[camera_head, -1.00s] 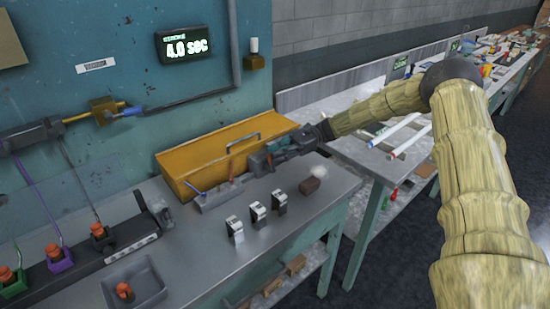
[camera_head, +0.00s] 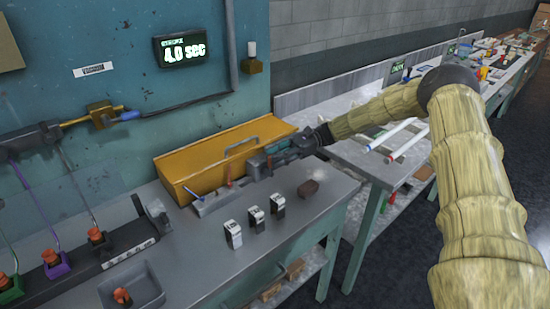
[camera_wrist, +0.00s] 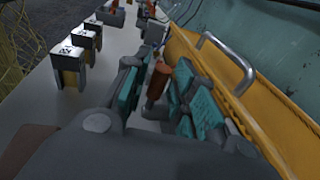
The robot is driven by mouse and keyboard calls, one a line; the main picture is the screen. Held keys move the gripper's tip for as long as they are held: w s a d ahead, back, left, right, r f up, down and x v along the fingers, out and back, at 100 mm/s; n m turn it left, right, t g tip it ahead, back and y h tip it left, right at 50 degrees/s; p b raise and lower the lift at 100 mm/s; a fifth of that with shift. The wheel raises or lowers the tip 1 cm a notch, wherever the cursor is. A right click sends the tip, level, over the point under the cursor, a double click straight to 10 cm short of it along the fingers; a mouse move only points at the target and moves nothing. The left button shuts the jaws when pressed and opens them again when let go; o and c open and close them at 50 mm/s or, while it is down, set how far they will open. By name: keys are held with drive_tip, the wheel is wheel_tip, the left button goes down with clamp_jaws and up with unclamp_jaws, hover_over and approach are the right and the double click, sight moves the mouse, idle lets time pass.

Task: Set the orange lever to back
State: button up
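The orange lever (camera_head: 229,183) stands up from a grey base block (camera_head: 207,207) in front of the yellow toolbox. A second lever with a blue handle (camera_head: 190,192) is at the left end of that block. My gripper (camera_head: 254,170) reaches in from the right, low over the bench. In the wrist view the orange lever (camera_wrist: 158,82) shows between the two teal-padded fingers of my gripper (camera_wrist: 156,96). The fingers are apart, with a gap visible on the lever's left side. I cannot tell whether the right finger touches it. The lever's foot is partly hidden.
A yellow toolbox (camera_head: 205,165) with a grey handle stands right behind the lever. A grey tray (camera_head: 133,288) is at the front left.

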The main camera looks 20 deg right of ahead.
drive_tip(key=w+d+r, duration=0.1)
drive_tip(key=d, duration=1)
drive_tip(key=shift+w+d, duration=0.15)
drive_tip(key=shift+w, duration=0.05)
